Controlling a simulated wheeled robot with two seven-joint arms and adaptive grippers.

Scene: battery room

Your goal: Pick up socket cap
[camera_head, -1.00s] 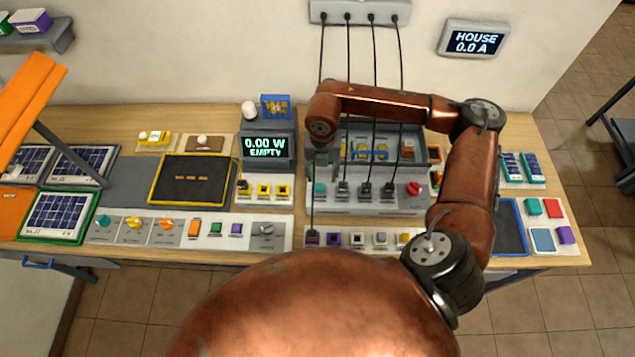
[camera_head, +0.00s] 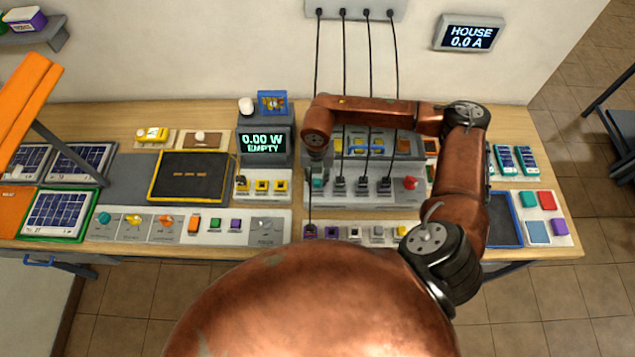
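My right gripper (camera_head: 316,168) points down over the back left of the grey socket panel (camera_head: 350,208), close above or in front of a teal piece (camera_head: 318,181). Its fingers are small and dark, so I cannot tell whether they are open or shut, or touch the teal piece. A row of small coloured caps stands in front of the panel: a purple one (camera_head: 332,232), a white one (camera_head: 354,233) and a yellow one (camera_head: 400,231) among them. I cannot tell which piece is the socket cap. My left gripper is not in view.
Several black cables (camera_head: 343,80) hang from the wall strip (camera_head: 360,9) to plugs on the panel, beside my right gripper. A meter (camera_head: 265,145) reading 0.00 W EMPTY stands left of it. A dark yellow-framed tray (camera_head: 157,178) and solar panels (camera_head: 58,213) lie farther left.

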